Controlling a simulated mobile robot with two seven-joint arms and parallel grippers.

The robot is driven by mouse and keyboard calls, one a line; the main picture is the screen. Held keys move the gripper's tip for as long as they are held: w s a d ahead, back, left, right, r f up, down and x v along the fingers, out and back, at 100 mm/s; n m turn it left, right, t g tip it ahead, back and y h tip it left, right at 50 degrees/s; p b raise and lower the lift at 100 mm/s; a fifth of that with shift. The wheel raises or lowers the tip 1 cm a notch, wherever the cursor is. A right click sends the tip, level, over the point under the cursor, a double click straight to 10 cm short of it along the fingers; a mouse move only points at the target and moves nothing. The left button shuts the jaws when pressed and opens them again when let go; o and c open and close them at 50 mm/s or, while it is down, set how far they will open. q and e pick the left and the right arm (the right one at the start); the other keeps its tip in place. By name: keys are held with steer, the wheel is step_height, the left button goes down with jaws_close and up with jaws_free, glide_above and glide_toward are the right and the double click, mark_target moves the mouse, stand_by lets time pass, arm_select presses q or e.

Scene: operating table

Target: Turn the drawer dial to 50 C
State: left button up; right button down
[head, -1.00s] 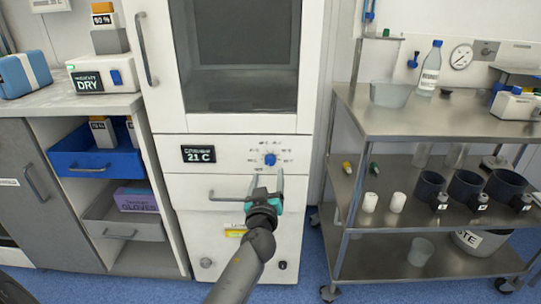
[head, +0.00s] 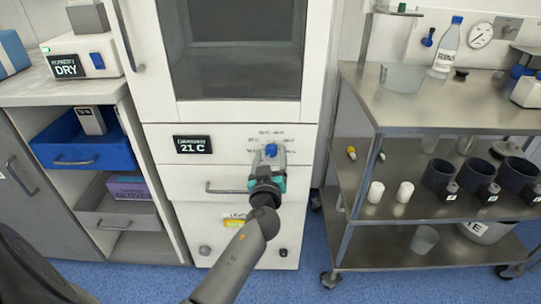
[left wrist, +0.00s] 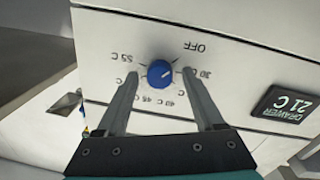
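The drawer dial (head: 271,150) is a blue round knob on the white cabinet's front panel. In the left wrist view the dial (left wrist: 160,73) appears upside down, ringed by printed marks including OFF, 30 C, 40, 45 and 55 C. A pale mark on the knob seems to point towards the OFF side; the exact setting is hard to read. The drawer display (head: 193,145) reads 21 C. My left gripper (head: 270,162) is open in front of the panel, with one finger on each side of the dial and visible gaps to it. My right gripper is not in view.
The drawer handle (head: 225,188) sticks out below the dial, close to my left gripper. A steel cart (head: 440,125) with bottles and cups stands to the right. A counter with a DRY box (head: 85,58) and an open blue bin (head: 85,150) is on the left.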

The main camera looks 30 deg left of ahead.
arm_select(q)
jaws_close()
stand_by(0.3)
